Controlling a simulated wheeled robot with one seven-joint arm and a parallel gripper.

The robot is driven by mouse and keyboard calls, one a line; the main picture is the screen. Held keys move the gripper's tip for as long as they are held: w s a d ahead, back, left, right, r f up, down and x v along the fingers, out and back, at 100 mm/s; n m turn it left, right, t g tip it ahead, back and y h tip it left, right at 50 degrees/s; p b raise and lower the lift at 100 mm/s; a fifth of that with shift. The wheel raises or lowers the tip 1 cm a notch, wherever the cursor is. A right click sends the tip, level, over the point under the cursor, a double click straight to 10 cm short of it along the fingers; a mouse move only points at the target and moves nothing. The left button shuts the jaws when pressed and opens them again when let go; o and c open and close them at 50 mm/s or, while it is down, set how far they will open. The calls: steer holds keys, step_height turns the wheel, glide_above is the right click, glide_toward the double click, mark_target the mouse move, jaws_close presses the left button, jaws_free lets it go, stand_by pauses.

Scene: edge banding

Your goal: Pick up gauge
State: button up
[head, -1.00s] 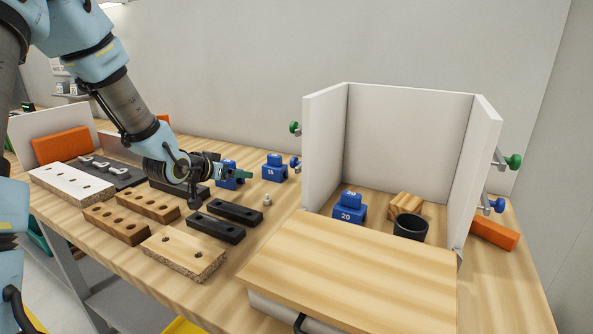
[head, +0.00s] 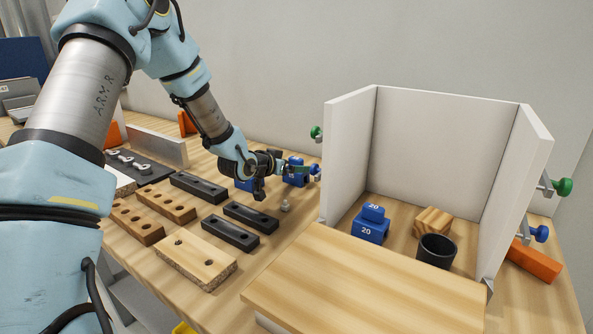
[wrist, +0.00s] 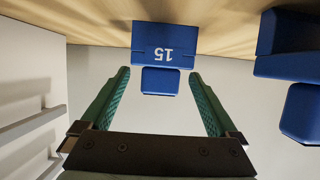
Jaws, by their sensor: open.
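Blue stepped gauge blocks stand on the wooden table. The gauge marked 15 (wrist: 165,45) sits just past my fingertips in the wrist view, upside down in that picture and centred between the fingers. In the head view the 15 gauge (head: 294,181) is partly hidden by my gripper (head: 299,168). My gripper (wrist: 158,75) is open and empty, its green fingers apart and pointing at the gauge's narrower step. A second blue gauge (wrist: 292,48) is at the right of the wrist view, and partly hidden behind my wrist in the head view (head: 244,185). The gauge marked 20 (head: 369,226) stands inside the white-walled booth.
The white booth (head: 440,140) stands to the right, holding a black cup (head: 436,251) and a wooden block (head: 432,220). Black drilled bars (head: 230,232) and wooden drilled blocks (head: 196,262) lie left of it. A small metal piece (head: 285,206) stands near my gripper.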

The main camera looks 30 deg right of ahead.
mark_target(301, 164)
steer(key=p+x, duration=0.1)
steer(key=x, duration=0.2)
steer(key=p+x, duration=0.1)
steer(key=shift+w+d+r+p, duration=0.15)
steer(key=shift+w+d+p, duration=0.05)
steer(key=shift+d+p, duration=0.15)
steer(key=shift+w+d+f, duration=0.15)
steer(key=shift+f, duration=0.05)
steer(key=c, duration=1.1)
steer(key=shift+c, duration=0.2)
